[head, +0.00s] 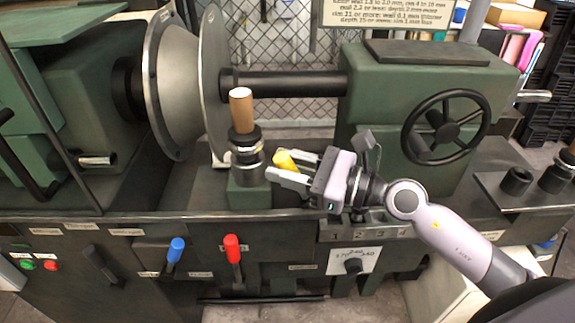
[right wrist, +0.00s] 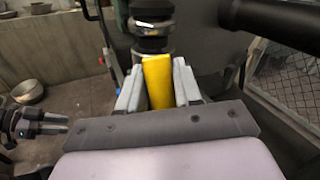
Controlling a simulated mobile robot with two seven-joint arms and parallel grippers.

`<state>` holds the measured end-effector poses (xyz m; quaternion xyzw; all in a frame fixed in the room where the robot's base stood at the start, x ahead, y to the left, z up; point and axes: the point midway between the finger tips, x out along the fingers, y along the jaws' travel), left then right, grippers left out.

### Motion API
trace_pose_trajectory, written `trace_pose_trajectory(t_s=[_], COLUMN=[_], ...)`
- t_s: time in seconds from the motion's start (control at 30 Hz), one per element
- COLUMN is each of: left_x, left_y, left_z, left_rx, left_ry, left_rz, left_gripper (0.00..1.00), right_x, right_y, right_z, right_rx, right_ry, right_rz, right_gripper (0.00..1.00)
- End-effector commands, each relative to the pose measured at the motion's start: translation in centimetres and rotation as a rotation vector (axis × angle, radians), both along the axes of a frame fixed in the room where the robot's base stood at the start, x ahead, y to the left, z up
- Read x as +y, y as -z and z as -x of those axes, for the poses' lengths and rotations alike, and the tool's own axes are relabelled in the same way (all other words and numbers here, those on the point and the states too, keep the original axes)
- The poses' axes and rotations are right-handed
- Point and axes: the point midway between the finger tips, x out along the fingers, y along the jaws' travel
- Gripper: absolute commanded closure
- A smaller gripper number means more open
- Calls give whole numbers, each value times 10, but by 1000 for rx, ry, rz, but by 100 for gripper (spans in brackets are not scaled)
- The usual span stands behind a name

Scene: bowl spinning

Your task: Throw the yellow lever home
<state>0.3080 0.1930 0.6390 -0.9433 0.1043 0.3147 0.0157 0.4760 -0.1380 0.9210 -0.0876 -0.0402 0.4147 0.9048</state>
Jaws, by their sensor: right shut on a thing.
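The yellow lever (head: 285,161) sticks out beside the tool post (head: 246,150) on the lathe-like machine. My right gripper (head: 289,171) reaches in from the right and is shut on the yellow lever. In the right wrist view the yellow lever (right wrist: 158,82) stands between the two grey fingers (right wrist: 158,88), its far end at the dark post. My left gripper is not in the head view.
A wooden handle (head: 241,108) stands upright on the post. The spun metal discs (head: 190,85) are to the left, and a black handwheel (head: 445,127) is on the right. Blue (head: 176,250) and red (head: 232,248) levers are on the front panel below.

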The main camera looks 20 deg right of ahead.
Motion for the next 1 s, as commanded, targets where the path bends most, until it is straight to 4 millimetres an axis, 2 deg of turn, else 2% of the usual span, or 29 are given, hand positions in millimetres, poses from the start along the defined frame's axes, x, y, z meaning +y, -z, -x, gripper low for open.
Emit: trace_pose_trajectory(t_s=[0.17, 0.43, 0.77, 0.8, 0.87, 1.0], left_x=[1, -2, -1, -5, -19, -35], left_y=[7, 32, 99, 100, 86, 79], left_z=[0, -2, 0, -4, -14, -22], left_rx=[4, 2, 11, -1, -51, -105], left_ry=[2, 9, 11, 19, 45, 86], left_rz=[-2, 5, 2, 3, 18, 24], left_gripper=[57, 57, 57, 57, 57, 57], right_x=[-1, -9, -27, -29, -33, -41], right_y=[2, 4, 2, 2, 2, 1], right_z=[1, 3, 8, 9, 10, 12], right_rx=[-3, -30, -84, -91, -101, -126], right_ry=[-1, -1, -1, -2, -1, -2], right_rz=[-16, -102, -287, -311, -347, -432], right_gripper=[100, 100, 100, 100, 100, 100])
